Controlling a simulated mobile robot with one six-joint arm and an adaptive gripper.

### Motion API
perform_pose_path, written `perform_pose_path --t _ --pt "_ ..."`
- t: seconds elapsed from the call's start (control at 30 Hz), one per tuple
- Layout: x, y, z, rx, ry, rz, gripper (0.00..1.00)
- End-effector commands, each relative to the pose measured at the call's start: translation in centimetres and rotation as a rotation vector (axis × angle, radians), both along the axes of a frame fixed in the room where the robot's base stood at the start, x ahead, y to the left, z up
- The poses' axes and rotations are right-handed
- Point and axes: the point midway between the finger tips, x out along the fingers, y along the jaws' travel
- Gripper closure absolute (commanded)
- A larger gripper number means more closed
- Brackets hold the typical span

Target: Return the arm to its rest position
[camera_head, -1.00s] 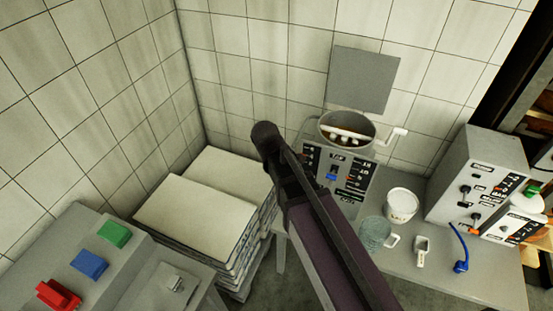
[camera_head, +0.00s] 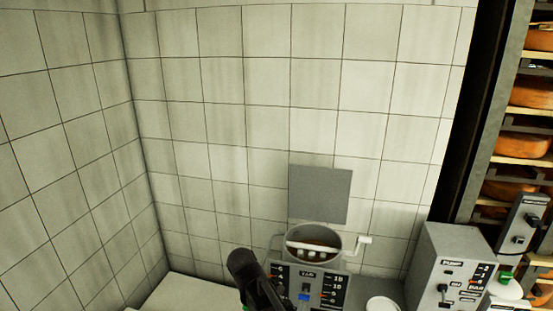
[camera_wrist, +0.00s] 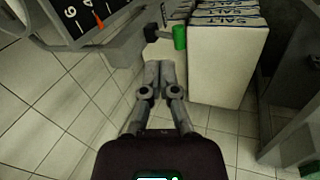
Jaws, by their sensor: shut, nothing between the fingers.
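My gripper (camera_wrist: 152,82) shows in the wrist view with its two grey fingers together and nothing between them. It is over the tiled floor, apart from the things around it. In the head view only a dark part of my arm (camera_head: 254,280) shows at the bottom edge, and the gripper is not seen there.
A dial panel (camera_wrist: 85,18) is at upper left. The head view shows a pot (camera_head: 313,243), a pump box (camera_head: 450,268) and cheese shelves (camera_head: 520,145).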

Motion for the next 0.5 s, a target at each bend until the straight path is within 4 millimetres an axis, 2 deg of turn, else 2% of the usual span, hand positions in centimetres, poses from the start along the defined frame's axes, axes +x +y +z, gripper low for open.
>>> perform_pose_path --t 0.03,0.27,0.5 --pt "-0.2 -1.4 -0.8 0.011 0.010 -0.046 1.00" --pt "-1.0 -7.6 -3.1 0.087 0.067 -0.310 1.00" --pt "-2.7 -13.9 -5.4 0.164 0.127 -0.600 1.00"
